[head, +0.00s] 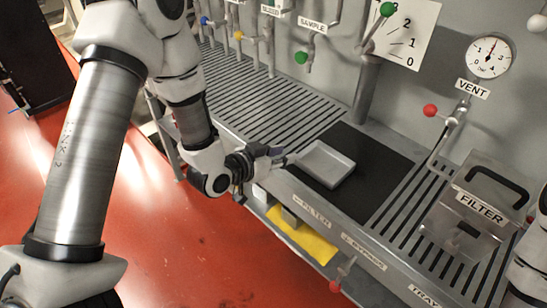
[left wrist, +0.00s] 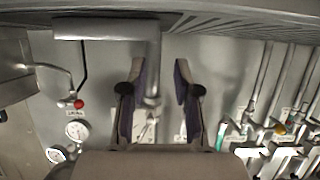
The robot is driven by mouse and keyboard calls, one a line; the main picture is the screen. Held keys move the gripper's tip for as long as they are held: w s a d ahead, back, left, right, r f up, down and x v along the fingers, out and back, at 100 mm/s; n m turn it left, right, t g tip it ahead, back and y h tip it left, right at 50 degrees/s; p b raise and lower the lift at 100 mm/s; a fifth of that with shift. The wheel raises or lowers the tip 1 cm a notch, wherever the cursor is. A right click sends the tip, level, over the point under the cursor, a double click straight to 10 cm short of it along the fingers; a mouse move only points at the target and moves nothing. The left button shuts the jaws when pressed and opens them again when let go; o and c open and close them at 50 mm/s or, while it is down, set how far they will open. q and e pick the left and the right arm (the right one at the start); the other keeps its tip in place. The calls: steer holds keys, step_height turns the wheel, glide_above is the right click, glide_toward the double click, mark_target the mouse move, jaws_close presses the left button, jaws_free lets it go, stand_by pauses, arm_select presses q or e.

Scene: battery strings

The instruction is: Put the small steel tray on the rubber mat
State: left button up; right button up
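The small steel tray (head: 326,164) is a shallow, light grey rectangle. It lies flat over the front left part of the black rubber mat (head: 377,177), with its left corner close to the mat's edge. My left gripper (head: 282,157) is just left of the tray, at the bench's front edge. In the left wrist view its two fingers (left wrist: 159,68) are apart with nothing between them. A grey bar-like edge (left wrist: 105,28), apparently the tray, shows near the top there. My right gripper is out of view.
A slatted grating (head: 265,100) lies left of the mat. A FILTER box (head: 470,212) with a black handle stands on the right grating. A yellow sheet (head: 305,240) lies on the shelf below. Valves and a VENT gauge (head: 489,58) line the wall. The mat's right part is clear.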

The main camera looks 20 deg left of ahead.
arm_select(q)
steer(key=s+a+f+n+g+y, duration=0.1)
steer(key=s+f+g, duration=0.5)
steer(key=s+f, duration=0.6)
steer(key=s+a+f+n+g+y, duration=0.2)
steer(key=s+f+g, duration=0.4)
steer(key=s+f, duration=0.7)
steer(key=s+n+y, duration=0.1)
steer(key=s, duration=0.3)
steer(key=shift+a+g+y, duration=0.15)
steer(key=shift+g+y, duration=0.15)
steer(key=shift+y, duration=0.1)
